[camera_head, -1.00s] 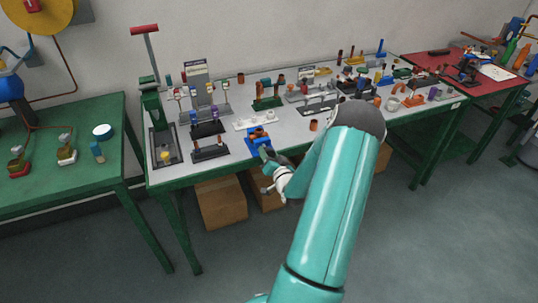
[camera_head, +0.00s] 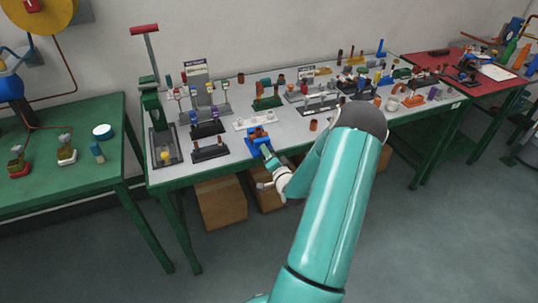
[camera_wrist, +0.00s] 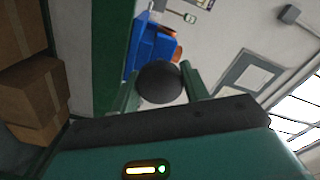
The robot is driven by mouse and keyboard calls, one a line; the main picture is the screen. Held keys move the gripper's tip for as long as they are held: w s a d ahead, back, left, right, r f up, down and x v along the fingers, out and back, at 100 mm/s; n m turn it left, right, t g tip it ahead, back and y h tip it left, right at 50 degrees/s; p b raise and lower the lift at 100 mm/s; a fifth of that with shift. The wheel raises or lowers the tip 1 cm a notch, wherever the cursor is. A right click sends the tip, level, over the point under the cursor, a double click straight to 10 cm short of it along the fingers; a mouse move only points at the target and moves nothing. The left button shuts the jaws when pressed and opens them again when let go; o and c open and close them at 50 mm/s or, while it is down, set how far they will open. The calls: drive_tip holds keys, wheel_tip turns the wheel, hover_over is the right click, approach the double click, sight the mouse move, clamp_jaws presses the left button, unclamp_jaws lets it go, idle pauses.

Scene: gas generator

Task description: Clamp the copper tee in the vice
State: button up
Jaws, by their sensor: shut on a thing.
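The blue vice (camera_head: 251,143) stands at the front edge of the grey-topped bench. The copper tee (camera_head: 259,132) shows as an orange-brown shape at the top of the vice; its seating between the jaws is too small to judge. In the wrist view the blue vice (camera_wrist: 150,48) is beyond my fingers, with part of the orange copper tee (camera_wrist: 177,54) at its right side. My gripper (camera_head: 266,150) is at the vice's front. Its green fingers (camera_wrist: 160,86) are shut on a dark round knob (camera_wrist: 158,82), which hides part of the vice.
A black rack (camera_head: 210,152) and a white holder (camera_head: 253,121) stand near the vice. A copper piece (camera_head: 313,125) stands to its right. Several other fittings crowd the bench behind. Cardboard boxes (camera_head: 220,203) are under the bench.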

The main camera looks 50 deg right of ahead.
drive_tip(key=o, duration=1)
drive_tip(key=shift+s, duration=0.1)
drive_tip(key=v, duration=1.3)
drive_tip(key=shift+s+a, duration=0.2)
drive_tip(key=shift+s, duration=0.05)
